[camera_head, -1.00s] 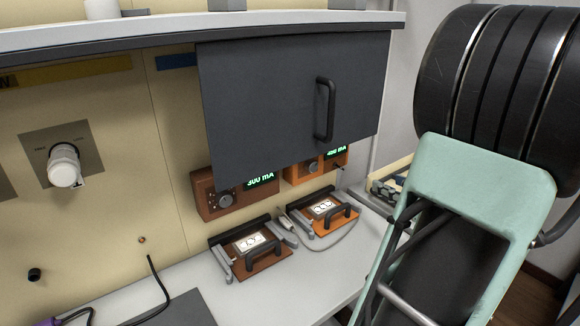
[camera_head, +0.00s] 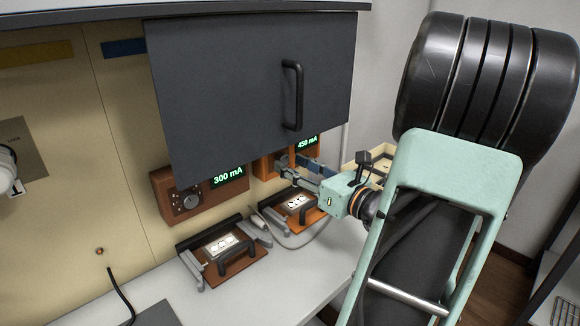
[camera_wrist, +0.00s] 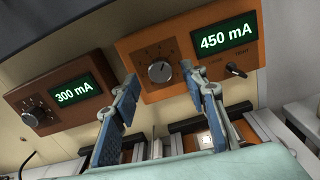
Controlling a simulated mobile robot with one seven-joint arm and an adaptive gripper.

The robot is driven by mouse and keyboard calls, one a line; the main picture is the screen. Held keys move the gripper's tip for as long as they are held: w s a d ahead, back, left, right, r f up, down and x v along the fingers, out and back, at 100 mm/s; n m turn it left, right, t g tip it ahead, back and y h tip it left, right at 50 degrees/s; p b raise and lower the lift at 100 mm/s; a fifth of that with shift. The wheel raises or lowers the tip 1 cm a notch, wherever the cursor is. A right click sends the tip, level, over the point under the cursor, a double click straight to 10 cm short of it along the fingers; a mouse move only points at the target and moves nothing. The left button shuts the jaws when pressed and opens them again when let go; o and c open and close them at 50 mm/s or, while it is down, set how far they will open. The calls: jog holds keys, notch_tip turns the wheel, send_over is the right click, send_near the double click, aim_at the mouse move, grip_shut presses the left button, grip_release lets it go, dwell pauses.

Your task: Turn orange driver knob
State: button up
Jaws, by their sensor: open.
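The orange driver (camera_head: 264,169) stands against the back wall, right of a brown driver, and its display (camera_head: 307,142) reads 450 mA. In the wrist view the orange driver (camera_wrist: 190,46) shows its round dark knob (camera_wrist: 160,72) with a pale pointer. My gripper (camera_head: 292,166) is open in front of the orange driver and covers its knob in the head view. In the wrist view my gripper (camera_wrist: 159,78) has one finger on each side of the knob, with the knob visible between the fingertips. I cannot tell whether the fingers touch it.
The brown driver (camera_head: 158,187) reads 300 mA and has its own knob (camera_head: 187,201). A dark raised door (camera_head: 230,90) with a black handle hangs above. Two clamp fixtures (camera_head: 238,262) (camera_head: 308,214) stand on the bench below, with a cable between them.

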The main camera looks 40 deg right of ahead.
jog(key=shift+w+a, duration=0.1)
jog(key=shift+w, duration=0.8)
jog(key=shift+c, duration=0.4)
grip_shut()
jog(key=shift+f+n+b, duration=0.1)
jog(key=shift+n+b, duration=0.2)
jog(key=n+b, duration=0.3)
jog(key=shift+f, duration=0.1)
jog(key=n+b, duration=0.3)
jog(key=shift+n, duration=0.4)
